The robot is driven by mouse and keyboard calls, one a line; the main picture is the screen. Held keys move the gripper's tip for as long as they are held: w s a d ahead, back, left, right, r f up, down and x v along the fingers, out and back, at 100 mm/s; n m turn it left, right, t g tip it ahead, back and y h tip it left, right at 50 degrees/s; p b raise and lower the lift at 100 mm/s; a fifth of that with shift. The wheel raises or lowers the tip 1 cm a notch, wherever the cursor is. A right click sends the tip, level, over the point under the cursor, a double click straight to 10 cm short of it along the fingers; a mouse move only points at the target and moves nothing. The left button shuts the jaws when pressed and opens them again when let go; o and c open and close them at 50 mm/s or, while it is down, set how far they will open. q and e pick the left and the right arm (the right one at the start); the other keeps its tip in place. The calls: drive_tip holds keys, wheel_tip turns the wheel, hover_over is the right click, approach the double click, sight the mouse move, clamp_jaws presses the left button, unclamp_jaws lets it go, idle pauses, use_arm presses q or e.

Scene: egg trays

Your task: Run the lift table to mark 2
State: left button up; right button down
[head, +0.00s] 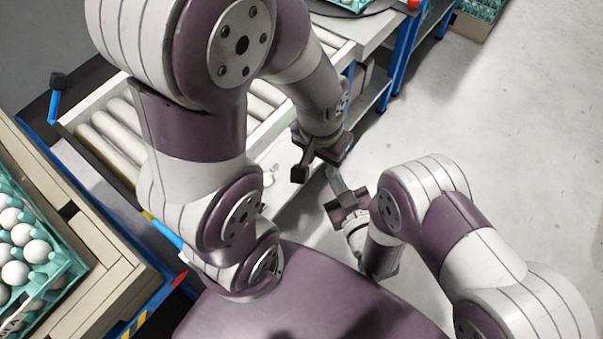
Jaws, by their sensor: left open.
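What looks like the lift table (136,324) is at the lower left, with a blue edge and yellow-black striping. It bears a pale slatted stack and a teal tray of white eggs. No height scale or mark 2 is readable. A blue lever with a black knob (56,82) stands at the upper left; I cannot tell what it belongs to. My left gripper (318,168) is open and empty, in the middle over the floor, away from the lift table. My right gripper (342,192) is just below it; its jaws are too small and foreshortened to judge.
A roller conveyor (107,147) runs behind my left arm. A blue-framed bench (372,28) stands at the top. The teal egg tray (66,262) fills the left edge. Another teal crate (481,10) is at the top right. The grey floor at right is clear.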

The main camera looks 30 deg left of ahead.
drive_tip(key=a+f+b, duration=0.5)
drive_tip(key=a+b, duration=0.1)
drive_tip(key=shift+w+a+f+b, duration=0.25)
drive_tip(key=shift+w+f+b, duration=0.05)
drive_tip(key=shift+f+b, duration=0.1)
idle(2.1)
drive_tip(key=shift+a+f, duration=0.3)
